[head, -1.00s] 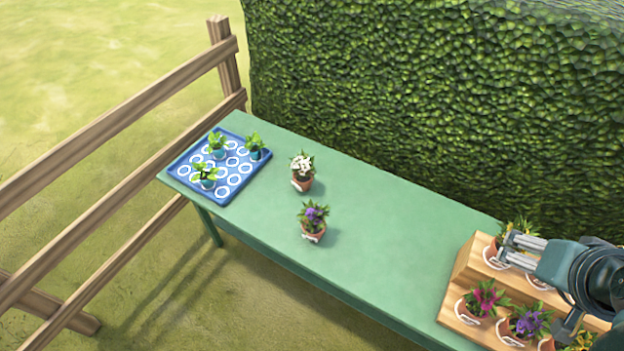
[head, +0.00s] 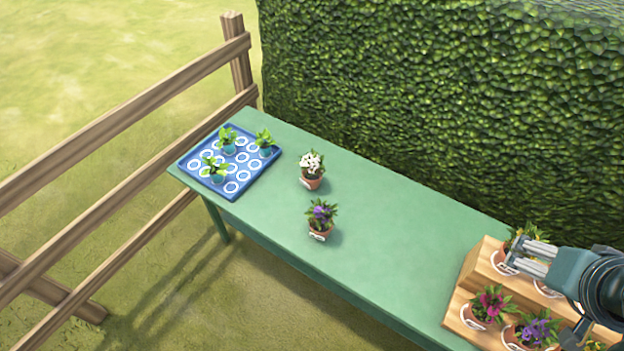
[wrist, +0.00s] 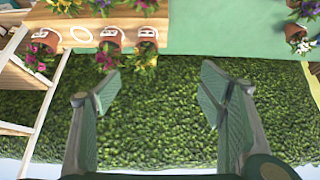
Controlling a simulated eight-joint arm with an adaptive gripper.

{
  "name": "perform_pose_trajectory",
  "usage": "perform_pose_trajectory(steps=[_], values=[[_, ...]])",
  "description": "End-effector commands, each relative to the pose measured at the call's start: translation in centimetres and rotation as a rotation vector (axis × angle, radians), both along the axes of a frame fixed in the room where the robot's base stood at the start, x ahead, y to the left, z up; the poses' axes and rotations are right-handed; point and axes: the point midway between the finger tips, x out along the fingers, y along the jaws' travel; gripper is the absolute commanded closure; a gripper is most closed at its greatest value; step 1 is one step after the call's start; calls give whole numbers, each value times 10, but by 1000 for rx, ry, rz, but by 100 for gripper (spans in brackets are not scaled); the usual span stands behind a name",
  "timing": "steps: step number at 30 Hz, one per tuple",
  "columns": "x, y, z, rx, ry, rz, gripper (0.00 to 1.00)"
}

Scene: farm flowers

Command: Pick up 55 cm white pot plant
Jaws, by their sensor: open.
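A white-flowered plant in a terracotta pot with a pale label (head: 312,170) stands upright on the green table (head: 370,245), right of the blue tray. A white-flowered pot also shows at the right edge of the wrist view (wrist: 296,34). My gripper (head: 526,258) is at the right of the head view, over the wooden stand and well apart from the white plant. In the wrist view my gripper (wrist: 158,95) has its two fingers spread wide with nothing between them.
A purple-flowered pot (head: 321,220) stands close in front of the white one. A blue tray (head: 224,189) with three small seedlings is at the table's far left. A stepped wooden stand (head: 460,300) holds several potted flowers. A hedge (head: 420,110) runs behind the table; a fence (head: 120,110) stands left.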

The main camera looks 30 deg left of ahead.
Motion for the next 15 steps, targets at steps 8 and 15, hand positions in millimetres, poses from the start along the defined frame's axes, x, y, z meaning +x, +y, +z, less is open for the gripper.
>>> perform_pose_trajectory(steps=[8,15], values=[[3,2,2,-2,4,10,31],[23,15,10,-13,25,53,31]])
